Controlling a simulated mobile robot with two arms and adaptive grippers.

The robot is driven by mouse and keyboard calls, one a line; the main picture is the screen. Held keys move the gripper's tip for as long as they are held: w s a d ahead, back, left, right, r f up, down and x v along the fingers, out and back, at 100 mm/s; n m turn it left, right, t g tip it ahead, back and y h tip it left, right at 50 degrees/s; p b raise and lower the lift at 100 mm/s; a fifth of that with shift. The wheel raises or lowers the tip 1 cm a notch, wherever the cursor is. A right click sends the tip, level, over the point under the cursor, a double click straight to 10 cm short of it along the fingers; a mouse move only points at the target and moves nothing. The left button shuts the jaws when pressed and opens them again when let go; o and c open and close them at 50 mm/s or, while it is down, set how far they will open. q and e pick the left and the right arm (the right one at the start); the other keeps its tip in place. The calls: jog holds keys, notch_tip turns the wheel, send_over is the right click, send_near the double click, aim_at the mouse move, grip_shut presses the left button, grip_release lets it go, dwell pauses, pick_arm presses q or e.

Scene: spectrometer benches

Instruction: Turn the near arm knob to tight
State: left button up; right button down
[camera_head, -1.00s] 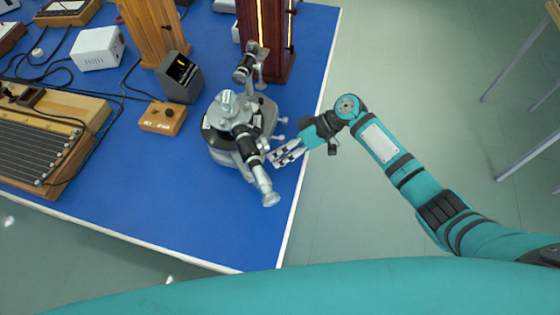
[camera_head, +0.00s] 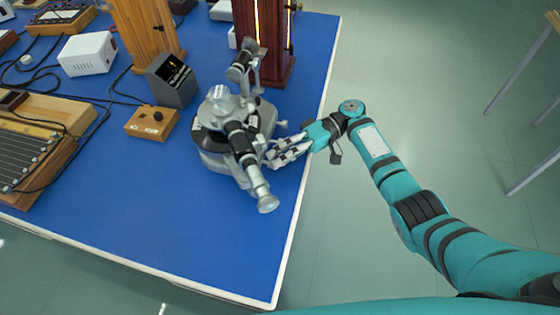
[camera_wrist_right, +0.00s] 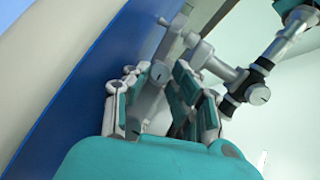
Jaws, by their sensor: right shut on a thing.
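The grey metal spectrometer (camera_head: 215,155) stands upright near the right edge of the blue bench, its telescope (camera_head: 246,160) pointing toward me. My right gripper (camera_head: 271,155) reaches in from the right, fingers at the instrument's right side. The wrist view shows the right gripper (camera_wrist_right: 158,85) closed around a small grey part, apparently the near arm knob (camera_wrist_right: 158,73), which the fingers partly cover. I cannot read its tight or loose setting. Another small knob (camera_head: 282,124) sticks out on the right, just beyond the gripper. My left gripper is not in view.
A dark red lamp housing (camera_head: 268,50) stands behind the spectrometer. A wooden box with a black knob (camera_head: 152,121) and a grey display (camera_head: 172,80) stand to its left. The blue bench top (camera_head: 215,235) is clear in front; open floor lies right.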

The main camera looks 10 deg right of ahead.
dwell(0.3)
jog(key=c, duration=1.1)
grip_release()
jog(key=shift+c, duration=0.2)
